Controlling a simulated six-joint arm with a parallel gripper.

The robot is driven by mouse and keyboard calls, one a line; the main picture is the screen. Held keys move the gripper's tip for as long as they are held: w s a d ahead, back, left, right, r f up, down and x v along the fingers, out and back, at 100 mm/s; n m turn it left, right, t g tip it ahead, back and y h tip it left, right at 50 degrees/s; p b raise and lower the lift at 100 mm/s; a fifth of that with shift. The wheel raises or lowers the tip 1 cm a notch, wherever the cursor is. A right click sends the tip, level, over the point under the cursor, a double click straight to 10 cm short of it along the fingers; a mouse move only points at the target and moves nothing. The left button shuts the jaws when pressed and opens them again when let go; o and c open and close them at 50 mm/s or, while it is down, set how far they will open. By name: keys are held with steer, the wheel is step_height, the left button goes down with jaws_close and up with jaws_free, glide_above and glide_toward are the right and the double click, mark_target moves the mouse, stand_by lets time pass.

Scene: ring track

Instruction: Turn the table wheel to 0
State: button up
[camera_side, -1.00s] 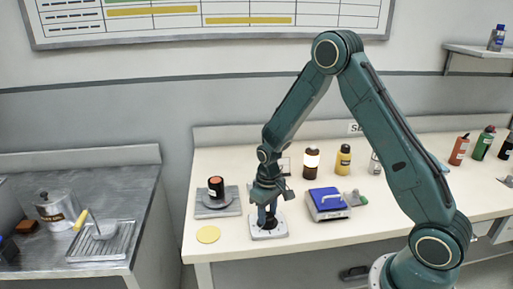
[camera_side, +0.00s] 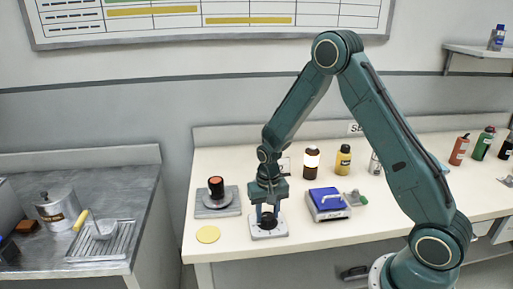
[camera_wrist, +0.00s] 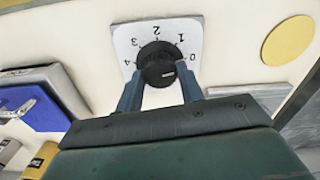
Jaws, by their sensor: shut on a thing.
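The table wheel is a black knob (camera_wrist: 157,65) on a white plate (camera_wrist: 126,42) with the numbers 0 to 4 printed around it. In the wrist view a small white mark shows on the knob's right side, on the side of the 0. My gripper (camera_wrist: 159,88) reaches down over the knob, with a finger on each side, and is shut on it. In the side view my gripper (camera_side: 267,216) stands over the white plate (camera_side: 268,234), and its fingers hide much of the knob.
A yellow disc (camera_side: 208,234) lies left of the plate. A grey base with a black and orange cylinder (camera_side: 216,187) stands behind it. A blue-topped device (camera_side: 328,201) is close on the right. Bottles (camera_side: 343,160) stand farther back.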

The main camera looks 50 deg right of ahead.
mark_target(267, 214)
steer(key=o, duration=1)
steer(key=shift+r, duration=0.15)
steer(key=shift+r, duration=6.75)
